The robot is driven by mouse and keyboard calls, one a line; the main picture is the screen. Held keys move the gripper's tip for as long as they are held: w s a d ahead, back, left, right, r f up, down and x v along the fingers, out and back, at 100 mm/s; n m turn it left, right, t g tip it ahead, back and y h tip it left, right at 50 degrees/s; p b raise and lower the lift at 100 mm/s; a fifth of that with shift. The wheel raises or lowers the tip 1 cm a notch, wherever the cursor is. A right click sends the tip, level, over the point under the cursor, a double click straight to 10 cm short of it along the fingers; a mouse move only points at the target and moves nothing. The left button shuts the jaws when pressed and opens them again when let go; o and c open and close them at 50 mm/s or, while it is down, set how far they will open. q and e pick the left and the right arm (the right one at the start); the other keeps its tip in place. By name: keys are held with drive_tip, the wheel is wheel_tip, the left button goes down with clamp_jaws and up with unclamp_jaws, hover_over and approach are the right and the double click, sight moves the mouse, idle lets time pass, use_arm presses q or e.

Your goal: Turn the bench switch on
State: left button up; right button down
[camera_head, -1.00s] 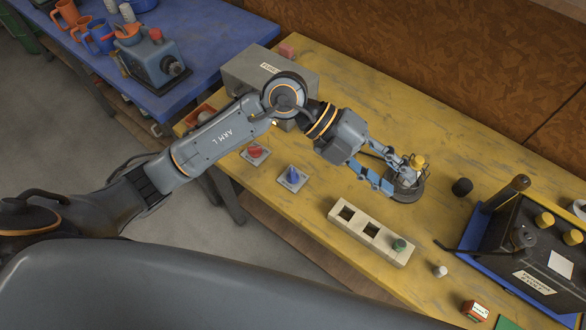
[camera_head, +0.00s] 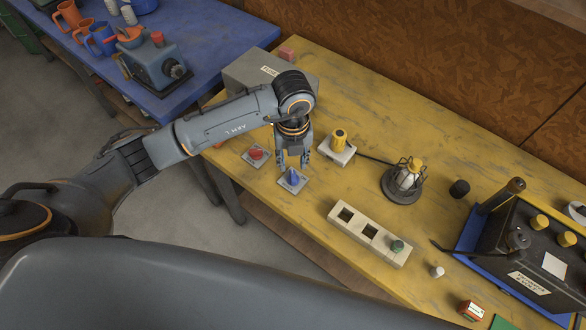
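A blue switch knob (camera_head: 293,178) on a small light plate is on the front part of the yellow bench. A red switch knob (camera_head: 256,153) on a similar plate is to its left. I cannot tell which of them is the bench switch. My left gripper (camera_head: 293,163) points down just behind and above the blue knob, its two fingers apart with nothing seen between them. I cannot tell whether the fingers touch the knob. My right gripper is not in view.
A pale box with a yellow knob (camera_head: 339,138) is cabled to a caged lamp (camera_head: 404,181). A beige block (camera_head: 368,233) with square holes is to the right front. A black battery-like unit (camera_head: 530,250) is further right. A grey box (camera_head: 250,72) is behind my arm.

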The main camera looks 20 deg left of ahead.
sight(293, 175)
use_arm(q)
wheel_tip(293, 175, down, 6)
drive_tip(key=shift+r+p, duration=0.1)
drive_tip(key=shift+p, duration=0.3)
clamp_jaws()
